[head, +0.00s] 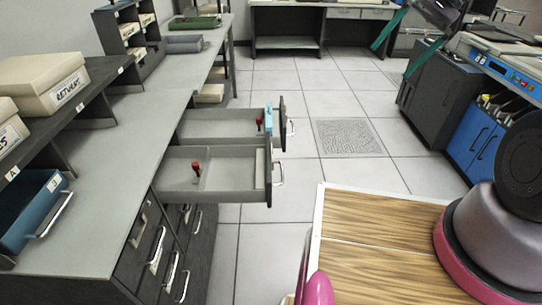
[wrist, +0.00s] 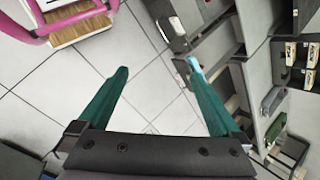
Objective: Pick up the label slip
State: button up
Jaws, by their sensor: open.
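I cannot tell for certain which thing is the label slip. A small light-blue piece (head: 268,120) sits at the front edge of the far open drawer (head: 225,125); a light-blue piece (wrist: 192,64) also shows by the right fingertip in the wrist view. A pale narrow piece (head: 260,167) is at the front end of the near open drawer (head: 222,180). My gripper (head: 392,60) is at the upper right, high over the floor and apart from the drawers. In the wrist view its teal fingers (wrist: 158,68) are wide apart with only floor between them.
Red-handled stamps (head: 196,170) stand in the open drawers. The long grey counter (head: 150,130) at left holds cream boxes (head: 40,85) and a blue tray (head: 25,215). A dark cabinet (head: 432,100) and a blue one (head: 475,140) stand right.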

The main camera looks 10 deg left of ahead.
jog(key=a+f+m+g+y, duration=0.1)
jog(key=a+f+m+y, duration=0.25)
jog(key=a+f, duration=0.5)
jog(key=a+f+m+g+y, duration=0.1)
jog(key=a+f+m+y, duration=0.3)
jog(key=f, duration=0.8)
jog(key=a+f+m+g+y, duration=0.2)
jog(key=a+f+m+y, duration=0.15)
jog(key=a+f, duration=0.5)
jog(key=shift+t+y, duration=0.3)
jog(key=shift+t, duration=0.1)
jog(key=x, duration=0.3)
jog(key=f+x, duration=0.1)
jog(key=x, duration=0.5)
jog(key=shift+s+f, duration=0.15)
jog(key=shift+s, duration=0.25)
jog(key=shift+n, duration=0.3)
jog(key=c, duration=1.1)
